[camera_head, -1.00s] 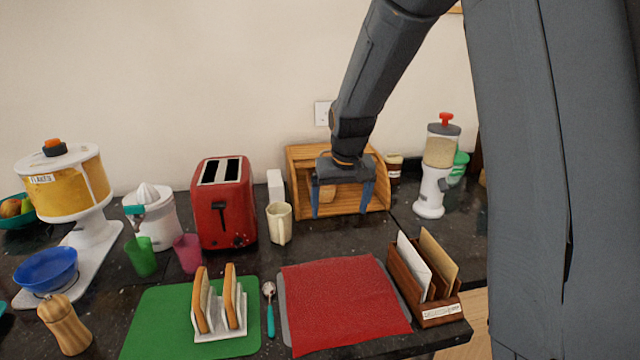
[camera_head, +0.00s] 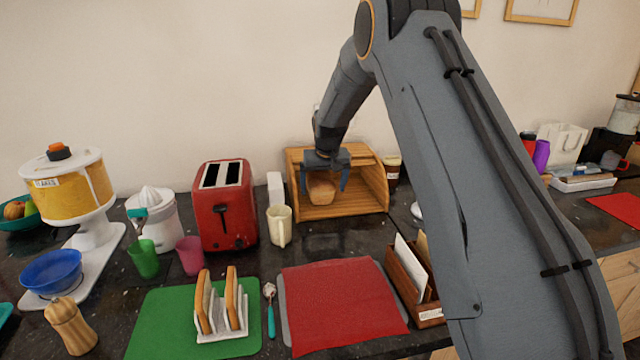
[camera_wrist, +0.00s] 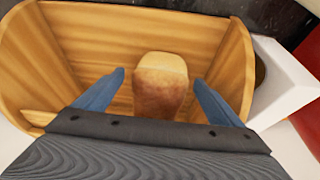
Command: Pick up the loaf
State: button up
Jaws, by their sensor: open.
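The loaf (camera_head: 321,190) is brown-crusted with a paler cut end, and sits inside the open wooden bread box (camera_head: 368,200) against the back wall. In the wrist view the loaf (camera_wrist: 160,88) lies between the two blue fingers, with a gap on each side. My gripper (camera_head: 324,187) is open at the mouth of the box, its fingers to the left and right of the loaf. It also shows in the wrist view (camera_wrist: 160,80). The gripper's body hides the near part of the loaf there.
A cream mug (camera_head: 279,226) and a red toaster (camera_head: 223,205) stand left of the box, with a dark-lidded jar (camera_head: 391,173) at its right. In front lie a red mat (camera_head: 342,305) and a letter holder (camera_head: 408,270). Dark counter is bare before the box.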

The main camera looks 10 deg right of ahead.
jog(key=shift+p+x, duration=0.55)
jog(key=shift+x, duration=1.05)
jog(key=shift+c, duration=0.2)
jog(key=c, duration=1.1)
jog(key=shift+c, duration=0.6)
jog(key=shift+r, duration=0.15)
